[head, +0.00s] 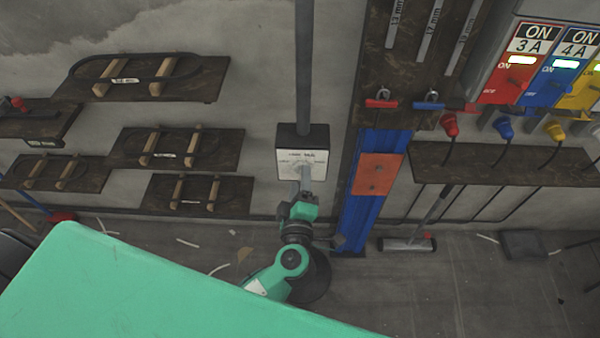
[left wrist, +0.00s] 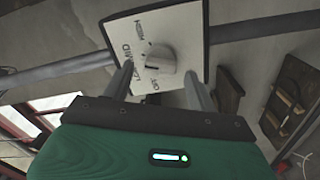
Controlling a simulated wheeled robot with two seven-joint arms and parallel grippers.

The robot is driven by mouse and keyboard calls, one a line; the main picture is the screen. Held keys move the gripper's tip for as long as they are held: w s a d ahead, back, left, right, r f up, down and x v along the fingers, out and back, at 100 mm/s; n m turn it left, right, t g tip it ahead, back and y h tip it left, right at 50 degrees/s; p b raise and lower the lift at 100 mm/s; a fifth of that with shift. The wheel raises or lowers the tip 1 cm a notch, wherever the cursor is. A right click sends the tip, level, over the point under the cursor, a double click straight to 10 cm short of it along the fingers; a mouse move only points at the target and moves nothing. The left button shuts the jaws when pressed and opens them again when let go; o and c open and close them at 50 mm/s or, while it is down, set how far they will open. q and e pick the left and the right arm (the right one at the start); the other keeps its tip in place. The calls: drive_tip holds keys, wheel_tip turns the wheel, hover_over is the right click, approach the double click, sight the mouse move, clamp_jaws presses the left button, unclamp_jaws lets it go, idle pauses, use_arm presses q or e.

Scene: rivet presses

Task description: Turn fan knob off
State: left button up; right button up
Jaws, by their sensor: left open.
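The fan control box (head: 302,160) is a white-faced box with black sides, mounted on the wall on a vertical grey conduit. In the left wrist view its white panel (left wrist: 140,30) shows markings around a round light-grey knob (left wrist: 161,59). My left gripper (head: 304,172) is in front of the lower part of the box in the head view and partly hides the knob there. In the left wrist view the fingers of my left gripper (left wrist: 160,83) are apart, one on each side of the knob's lower part. I cannot tell whether they touch it. My right gripper is not in view.
Wooden wall racks (head: 180,148) hang to the left. A blue post with an orange plate (head: 378,174) stands close to the right of the box. A shelf (head: 500,166) with coloured plugs and red and blue switch panels is farther right. A broom (head: 407,243) rests on the floor.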

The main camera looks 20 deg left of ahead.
use_arm(q)
drive_tip(key=shift+x, duration=1.05)
drive_tip(key=c, duration=1)
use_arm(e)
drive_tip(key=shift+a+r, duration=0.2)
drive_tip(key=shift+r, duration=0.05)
